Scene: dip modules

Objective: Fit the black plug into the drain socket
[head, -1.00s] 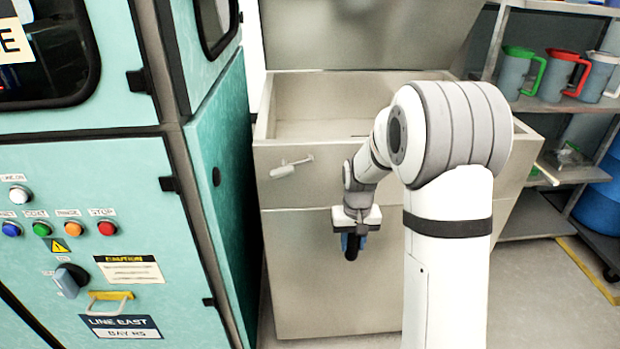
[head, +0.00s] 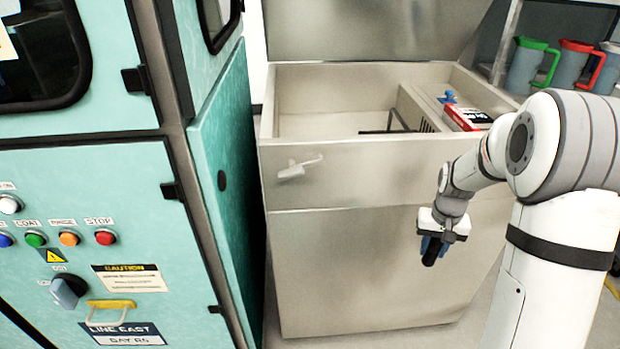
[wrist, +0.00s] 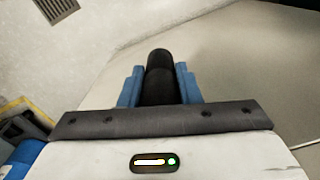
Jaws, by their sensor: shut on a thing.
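My gripper (wrist: 160,90) has blue fingers shut on the black plug (wrist: 159,64), a dark cylinder that sticks out past the fingertips in the wrist view. In the head view the black plug (head: 431,254) hangs below my gripper (head: 434,243), in front of the lower front panel of a steel sink cabinet. The sink cabinet (head: 360,270) has an open basin on top. A pale fitting with a small handle (head: 298,168) sits on its upper front, left of my gripper. I cannot tell whether it is the drain socket.
A red and white box (head: 466,118) and a small blue item (head: 448,97) lie on the basin's right ledge. A teal machine (head: 100,200) stands close on the left. Jugs (head: 528,65) stand on a shelf at back right. Floor shows near the cabinet base.

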